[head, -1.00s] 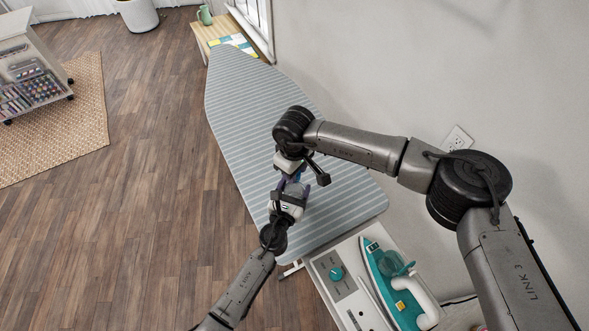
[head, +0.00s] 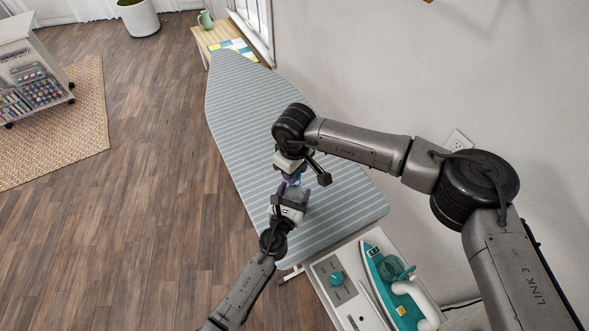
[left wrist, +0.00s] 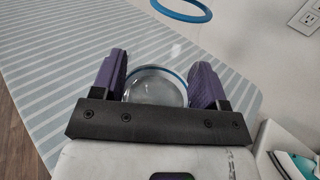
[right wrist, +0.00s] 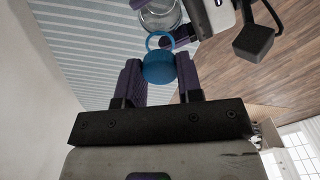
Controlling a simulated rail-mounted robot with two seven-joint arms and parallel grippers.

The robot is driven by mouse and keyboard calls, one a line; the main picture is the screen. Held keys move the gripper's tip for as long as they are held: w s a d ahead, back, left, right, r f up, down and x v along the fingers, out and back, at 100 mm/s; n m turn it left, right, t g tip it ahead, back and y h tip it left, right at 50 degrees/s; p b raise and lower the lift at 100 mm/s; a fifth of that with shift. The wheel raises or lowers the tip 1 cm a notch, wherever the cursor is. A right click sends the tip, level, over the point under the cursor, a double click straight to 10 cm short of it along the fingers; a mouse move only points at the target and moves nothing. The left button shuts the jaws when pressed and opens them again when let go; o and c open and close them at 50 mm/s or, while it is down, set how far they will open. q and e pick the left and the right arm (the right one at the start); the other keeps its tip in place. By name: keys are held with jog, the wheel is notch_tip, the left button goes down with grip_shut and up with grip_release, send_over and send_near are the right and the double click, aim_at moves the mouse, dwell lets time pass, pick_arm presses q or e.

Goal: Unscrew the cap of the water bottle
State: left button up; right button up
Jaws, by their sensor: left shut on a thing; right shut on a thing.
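The water bottle is a clear vessel (left wrist: 157,90) with a blue rim, between the purple fingers of my left gripper (head: 291,196) in the left wrist view. A blue ring (left wrist: 184,10) shows beyond it. My right gripper (head: 290,172) is shut on the blue cap (right wrist: 158,68), seen between its fingers in the right wrist view. A pale blue ring (right wrist: 160,41) and the clear bottle body (right wrist: 160,15) show just beyond the cap. I cannot tell whether cap and bottle still touch. The head view mostly hides both behind the grippers.
Both grippers are over the striped ironing board (head: 250,120). A small wooden table (head: 213,37) with a green mug (head: 205,19) is beyond the board.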

jog(key=shift+r, duration=1.95)
pick_arm(q)
jog(key=o, duration=1.8)
